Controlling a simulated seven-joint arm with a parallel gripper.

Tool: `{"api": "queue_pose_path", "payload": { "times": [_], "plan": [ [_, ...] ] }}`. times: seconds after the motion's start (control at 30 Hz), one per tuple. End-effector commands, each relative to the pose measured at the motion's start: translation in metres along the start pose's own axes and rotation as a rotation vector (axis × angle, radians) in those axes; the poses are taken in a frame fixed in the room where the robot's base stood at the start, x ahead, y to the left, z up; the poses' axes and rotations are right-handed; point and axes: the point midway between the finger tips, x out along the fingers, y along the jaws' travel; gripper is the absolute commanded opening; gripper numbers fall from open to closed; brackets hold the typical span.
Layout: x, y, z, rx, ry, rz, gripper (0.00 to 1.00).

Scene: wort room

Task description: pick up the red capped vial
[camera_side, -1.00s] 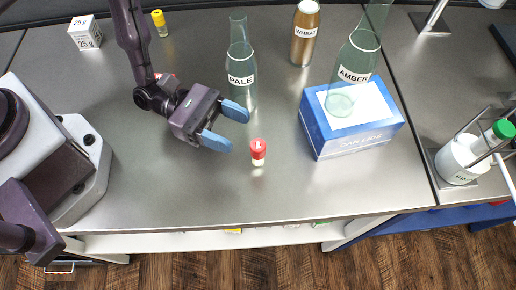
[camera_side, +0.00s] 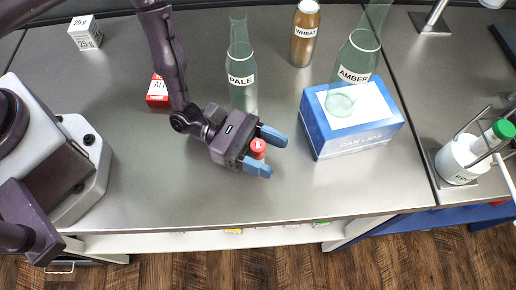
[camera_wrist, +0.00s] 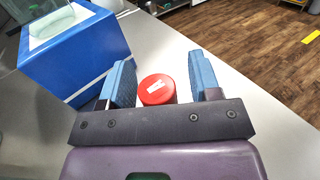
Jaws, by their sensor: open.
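The red capped vial (camera_side: 258,146) stands on the steel bench, its red cap showing between my two blue fingers in the side view. In the wrist view the red cap (camera_wrist: 157,89) is between the fingers, closer to the left finger, with a gap to the right one. My gripper (camera_side: 268,153) is open around the vial; its fingers also show in the wrist view (camera_wrist: 162,75). The vial's lower body is mostly hidden by the gripper.
A blue and white box (camera_side: 360,138) stands right of the gripper, with the AMBER bottle (camera_side: 356,62) on it. The PALE bottle (camera_side: 241,68) stands just behind the gripper. A red box (camera_side: 158,92) is behind my arm. The bench in front is clear.

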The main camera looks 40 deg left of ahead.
Motion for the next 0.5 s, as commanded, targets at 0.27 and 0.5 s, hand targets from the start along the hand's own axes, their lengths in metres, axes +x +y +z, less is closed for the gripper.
{"api": "queue_pose_path", "payload": {
  "times": [0.27, 0.5],
  "plan": [
    [-0.0004, 0.0000, 0.0000, 0.000, 0.000, 0.000, 0.09],
    [-0.0005, 0.0000, 0.0002, 0.000, 0.000, 0.000, 0.05]
  ]
}}
